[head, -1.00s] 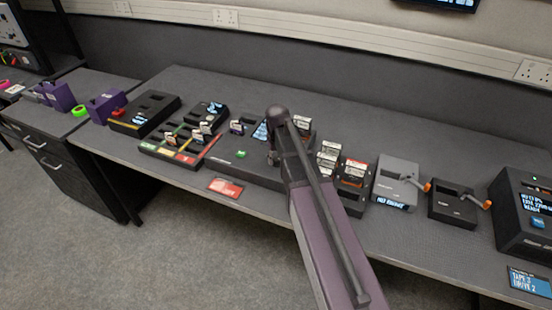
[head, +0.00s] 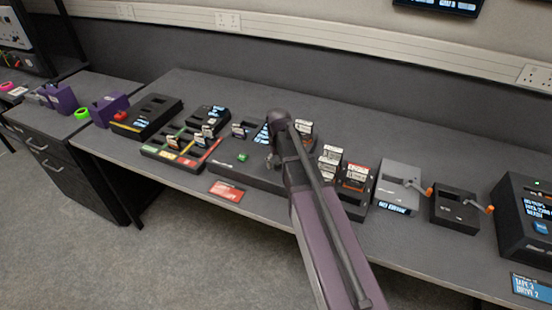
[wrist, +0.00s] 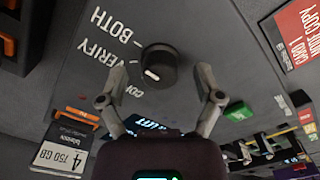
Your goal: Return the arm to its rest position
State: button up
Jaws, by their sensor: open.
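My arm (head: 320,215) reaches out over the long desk, its elbow high above the dark console. My gripper (wrist: 160,75) is open and empty in the wrist view, its two fingers spread apart. A black round knob (wrist: 158,66) with a white mark shows between the fingers; no finger visibly touches it. Words such as "BOTH" and "VERIFY" are printed beside it on the grey panel (wrist: 190,25). In the head view my arm hides most of the gripper and the knob.
A drive labelled 750 GB (wrist: 66,143) stands close to the left finger. A green button (wrist: 238,112) and a red card (wrist: 297,35) lie to the right. On the desk, grey (head: 400,185) and black (head: 458,208) boxes with orange-tipped levers stand right of my arm.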

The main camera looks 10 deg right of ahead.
jog(key=s+r+m+p, duration=0.1)
jog(key=s+r+p, duration=0.1)
jog(key=s, duration=1.4)
jog(key=shift+a+r+m+p, duration=0.2)
jog(key=shift+r+m+p, duration=0.1)
